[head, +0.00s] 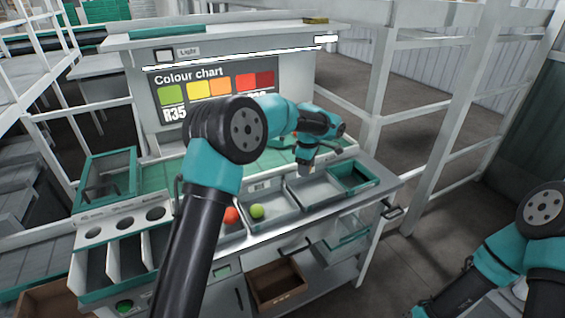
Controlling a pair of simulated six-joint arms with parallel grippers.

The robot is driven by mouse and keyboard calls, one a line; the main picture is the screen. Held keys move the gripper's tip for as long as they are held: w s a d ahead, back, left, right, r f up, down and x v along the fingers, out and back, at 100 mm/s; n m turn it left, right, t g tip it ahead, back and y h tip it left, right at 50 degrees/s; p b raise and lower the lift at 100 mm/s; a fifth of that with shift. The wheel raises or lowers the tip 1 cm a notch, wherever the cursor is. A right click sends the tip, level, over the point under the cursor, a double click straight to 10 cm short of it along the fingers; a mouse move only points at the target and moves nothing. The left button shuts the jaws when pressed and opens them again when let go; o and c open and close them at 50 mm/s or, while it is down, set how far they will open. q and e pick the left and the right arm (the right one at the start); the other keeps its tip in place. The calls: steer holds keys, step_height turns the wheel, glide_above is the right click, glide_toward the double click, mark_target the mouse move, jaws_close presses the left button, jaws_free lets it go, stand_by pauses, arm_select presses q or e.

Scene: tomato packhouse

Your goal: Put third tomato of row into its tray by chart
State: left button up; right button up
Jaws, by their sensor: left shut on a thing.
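My left gripper (306,165) points down over the back of the bench, above the grey trays. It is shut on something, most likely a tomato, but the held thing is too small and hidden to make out. A red tomato (232,215) lies in a tray partly hidden behind my left arm. A green tomato (257,211) lies in the grey tray (284,222) right of it. Another grey tray (318,203) to the right looks empty. The colour chart (212,90) runs from green through yellow and orange to two reds. My right gripper is out of view.
A teal-rimmed tray (372,181) sits at the bench's right end. A panel with round holes (124,223) and slots stand at the left. A brown box (277,284) is below. My left arm hides the bench's middle left. Open floor lies to the right.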

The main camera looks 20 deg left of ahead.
mark_target(307, 198)
arm_select(q)
steer(key=shift+d, duration=0.6)
steer(key=shift+f, duration=0.15)
steer(key=shift+f, duration=5.05)
steer(key=shift+f, duration=0.6)
steer(key=o, duration=0.8)
steer(key=shift+c, duration=0.2)
steer(key=c, duration=0.3)
steer(key=shift+r, duration=0.15)
